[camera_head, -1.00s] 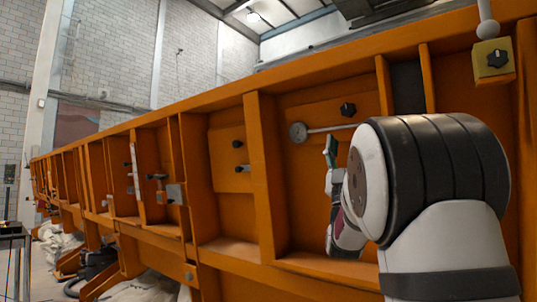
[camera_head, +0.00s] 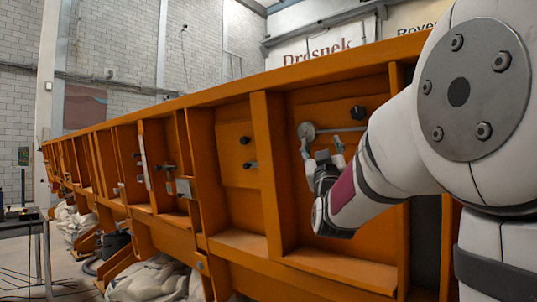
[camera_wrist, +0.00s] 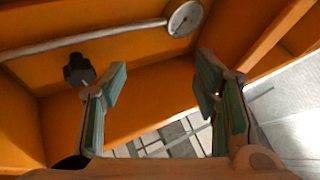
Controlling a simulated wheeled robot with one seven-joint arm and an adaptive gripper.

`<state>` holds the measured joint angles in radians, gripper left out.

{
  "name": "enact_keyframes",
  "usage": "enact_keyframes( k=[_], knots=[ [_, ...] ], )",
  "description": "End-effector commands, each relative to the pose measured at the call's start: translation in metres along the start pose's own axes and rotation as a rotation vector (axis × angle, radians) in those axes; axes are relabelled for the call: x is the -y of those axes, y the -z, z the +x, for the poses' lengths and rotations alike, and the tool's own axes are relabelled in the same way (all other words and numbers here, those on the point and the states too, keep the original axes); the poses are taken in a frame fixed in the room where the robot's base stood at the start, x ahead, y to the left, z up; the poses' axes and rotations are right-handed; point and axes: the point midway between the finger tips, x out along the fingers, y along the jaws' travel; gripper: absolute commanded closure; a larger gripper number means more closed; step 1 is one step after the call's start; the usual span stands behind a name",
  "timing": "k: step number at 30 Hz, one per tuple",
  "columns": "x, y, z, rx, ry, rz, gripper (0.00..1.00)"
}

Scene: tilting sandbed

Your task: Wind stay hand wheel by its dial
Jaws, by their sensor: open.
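A round white-faced dial (camera_head: 306,131) sits at the left end of a pale rod in the orange bay. A black knob-like hand wheel (camera_head: 357,112) is on the same panel, to the right of the dial and above the rod. In the wrist view the dial (camera_wrist: 185,18) is at the top, and the black hand wheel (camera_wrist: 78,70) is at the left, beyond the left finger. My gripper (camera_head: 322,147) is open and empty, just below the dial and rod and left of the hand wheel. Its green-padded fingers (camera_wrist: 162,75) are apart. I see no contact with the wheel.
Orange ribs (camera_head: 268,175) divide the wall into bays, and a bottom ledge (camera_head: 340,265) projects below the gripper. The neighbouring bay holds black knobs (camera_head: 244,140). White sacks (camera_head: 150,280) lie on the floor at lower left. The wrist view shows grey floor between the fingers.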

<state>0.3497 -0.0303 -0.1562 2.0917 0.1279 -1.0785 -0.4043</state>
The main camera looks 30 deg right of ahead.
Motion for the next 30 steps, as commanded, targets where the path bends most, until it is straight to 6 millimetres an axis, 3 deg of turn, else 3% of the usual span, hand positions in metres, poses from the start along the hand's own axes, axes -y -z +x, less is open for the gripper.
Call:
enact_keyframes(
  k=[8, 14, 30],
  knots=[
    [0.028, 0.019, -0.012, 0.181, 0.143, 0.08, 0.45],
    [0.048, 0.03, -0.031, 0.315, 0.245, 0.125, 0.45],
    [0.082, 0.061, -0.114, 0.667, 0.495, 0.191, 0.45]
  ],
)
